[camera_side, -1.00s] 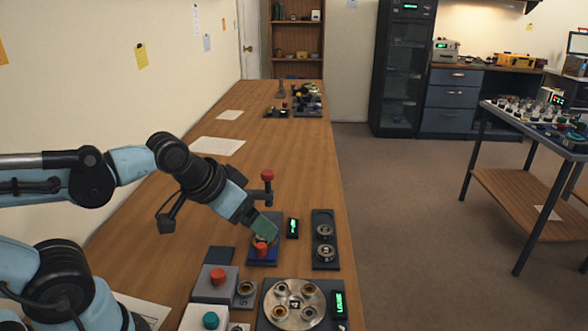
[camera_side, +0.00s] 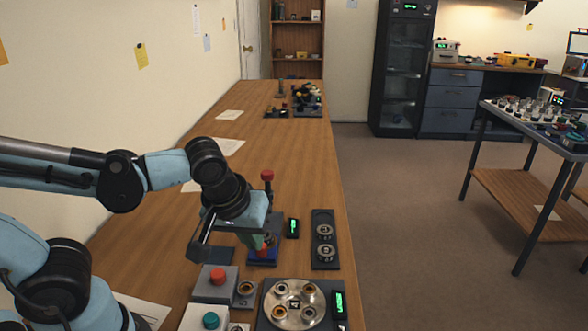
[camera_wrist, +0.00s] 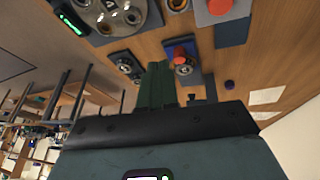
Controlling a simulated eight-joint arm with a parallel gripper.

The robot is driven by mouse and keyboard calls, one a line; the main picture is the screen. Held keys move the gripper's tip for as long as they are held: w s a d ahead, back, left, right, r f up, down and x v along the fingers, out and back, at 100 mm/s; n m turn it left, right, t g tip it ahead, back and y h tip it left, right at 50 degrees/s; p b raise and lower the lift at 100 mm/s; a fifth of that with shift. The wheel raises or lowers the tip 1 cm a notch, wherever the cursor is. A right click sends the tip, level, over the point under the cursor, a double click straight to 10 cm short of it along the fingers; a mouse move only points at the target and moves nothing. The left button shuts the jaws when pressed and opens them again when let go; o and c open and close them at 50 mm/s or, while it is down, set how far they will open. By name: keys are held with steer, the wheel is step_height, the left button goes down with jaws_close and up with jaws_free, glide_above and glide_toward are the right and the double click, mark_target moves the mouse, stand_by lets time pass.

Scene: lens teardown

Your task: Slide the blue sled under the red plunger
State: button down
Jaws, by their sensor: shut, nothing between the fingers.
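The blue sled (camera_side: 262,260) lies low on a dark fixture on the wooden bench, with a small red knob on it. The sled also shows in the wrist view (camera_wrist: 192,75), beside the shut fingers. The red plunger (camera_side: 267,176) stands upright on a dark post behind the sled, above the fixture. My gripper (camera_side: 264,246) points down, its green fingers shut and empty, close to the red knob and partly covering it. I cannot tell whether the fingertips touch the knob or sled. The fingers show in the wrist view (camera_wrist: 158,68) too.
A small green-lit display (camera_side: 293,228) and a dark plate with two round rings (camera_side: 313,240) stand to the right. Grey boxes with a red button (camera_side: 218,276) and a teal button (camera_side: 211,321), and a round metal tray (camera_side: 275,310), sit in front. The bench behind is mostly clear.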

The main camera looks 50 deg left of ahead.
steer(key=d+n+y, duration=0.1)
steer(key=n+y, duration=0.1)
steer(key=n, duration=0.3)
steer(key=s+d+n+g+y, duration=0.1)
steer(key=d+n, duration=0.1)
steer(key=n, duration=0.3)
steer(key=s+d+f+n+y, duration=0.1)
steer(key=n+y, duration=0.1)
steer(key=n, duration=0.3)
steer(key=shift+s+d+n+g+y, duration=0.2)
steer(key=shift+n+g+y, duration=0.1)
steer(key=shift+n+g, duration=0.1)
steer(key=shift+a, duration=0.1)
glide_toward(257, 258)
steer(key=s+f, duration=0.1)
steer(key=f, duration=0.1)
steer(key=s+f, duration=0.1)
steer(key=f, duration=0.1)
steer(key=shift+s+a, duration=0.3)
steer(key=shift+s, duration=0.05)
steer(key=shift+w+a+f, duration=0.1)
steer(key=shift+w+a, duration=0.3)
steer(key=shift+w, duration=0.2)
steer(key=shift+w+a+f, duration=0.1)
steer(key=shift+w+a, duration=0.35)
steer(key=shift+w, duration=0.15)
steer(key=shift+w+a, duration=0.3)
steer(key=shift+w, duration=0.3)
